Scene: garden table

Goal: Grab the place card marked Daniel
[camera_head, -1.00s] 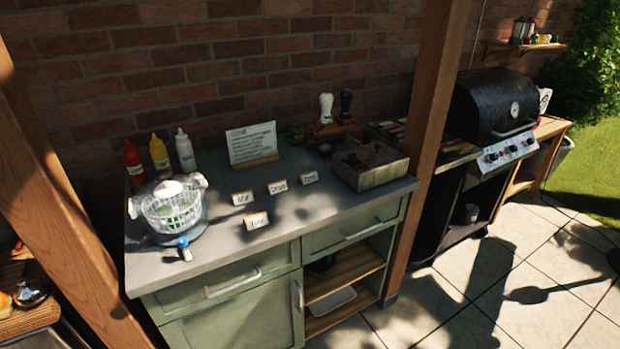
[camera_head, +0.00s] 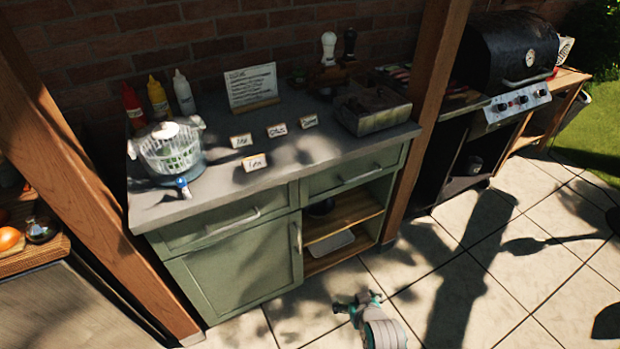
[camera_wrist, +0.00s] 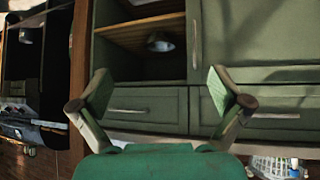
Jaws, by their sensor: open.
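Several small white place cards stand on the grey counter (camera_head: 222,197): a left one (camera_head: 241,141), a middle one (camera_head: 277,130), a right one (camera_head: 309,121) and a front one (camera_head: 254,162). Their handwriting is too small to read, so I cannot tell which says Daniel. My gripper (camera_head: 347,304) is low over the paving in front of the cabinet, well away from the cards. In the wrist view my gripper (camera_wrist: 161,88) has its fingers spread wide with nothing between them, facing green cabinet fronts. No card shows in that view.
A salad spinner (camera_head: 172,149) and sauce bottles (camera_head: 158,98) stand at the counter's left. A menu board (camera_head: 251,88) is behind the cards, and a grey box (camera_head: 372,109) is to their right. Wooden posts (camera_head: 432,105) flank the counter. The paving in front is open.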

